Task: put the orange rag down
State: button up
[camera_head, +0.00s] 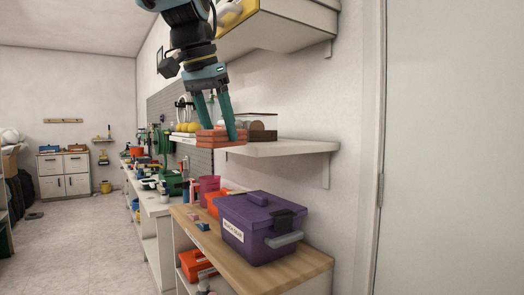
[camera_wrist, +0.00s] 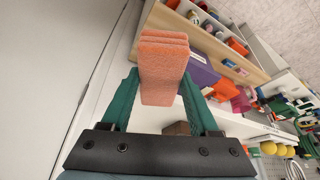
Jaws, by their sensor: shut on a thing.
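My gripper (camera_head: 222,134) is shut on a folded orange rag (camera_head: 221,139), with one green finger on each side. In the wrist view the rag (camera_wrist: 163,66) stands out lengthwise between the fingertips of my gripper (camera_wrist: 160,88). In the head view the rag overlaps the left part of the white wall shelf (camera_head: 285,149); I cannot tell whether it touches the shelf.
A brown box (camera_head: 263,135) and a clear container (camera_head: 262,121) stand on the shelf. Below is a wooden-topped bench (camera_head: 268,273) with a purple case (camera_head: 261,227) and a pink cup (camera_head: 209,187). Yellow balls (camera_head: 188,127) lie behind. A wall cabinet (camera_head: 287,29) hangs above. Open floor lies left.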

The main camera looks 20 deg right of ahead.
jog(key=shift+s+a+r, duration=0.15)
jog(key=shift+s+r, duration=0.05)
jog(key=shift+r, duration=0.25)
jog(key=shift+w+d+r, duration=0.15)
jog(key=shift+w+d, duration=0.05)
jog(key=shift+d, duration=0.1)
jog(key=w+d+p, duration=0.1)
jog(key=w+d, duration=0.1)
jog(key=d, duration=0.1)
jog(key=w+d+p, duration=0.1)
jog(key=w+d, duration=0.1)
jog(key=d, duration=0.2)
jog(key=w+d+p, duration=0.1)
jog(key=w+d, duration=0.2)
jog(key=shift+d+p, duration=0.2)
jog(key=shift+p, duration=0.1)
jog(key=shift+w+d+f+p, duration=0.15)
jog(key=shift+w+d+p, duration=0.2)
jog(key=shift+d, duration=0.3)
jog(key=shift+w+d+f+p, duration=0.1)
jog(key=shift+w+d+f, duration=0.05)
jog(key=shift+w+d, duration=0.4)
jog(key=shift+w+d+f+p, duration=0.15)
jog(key=shift+w+d+p, duration=0.15)
jog(key=shift+d, duration=0.4)
jog(key=shift+f, duration=0.35)
jog(key=shift+f, duration=0.15)
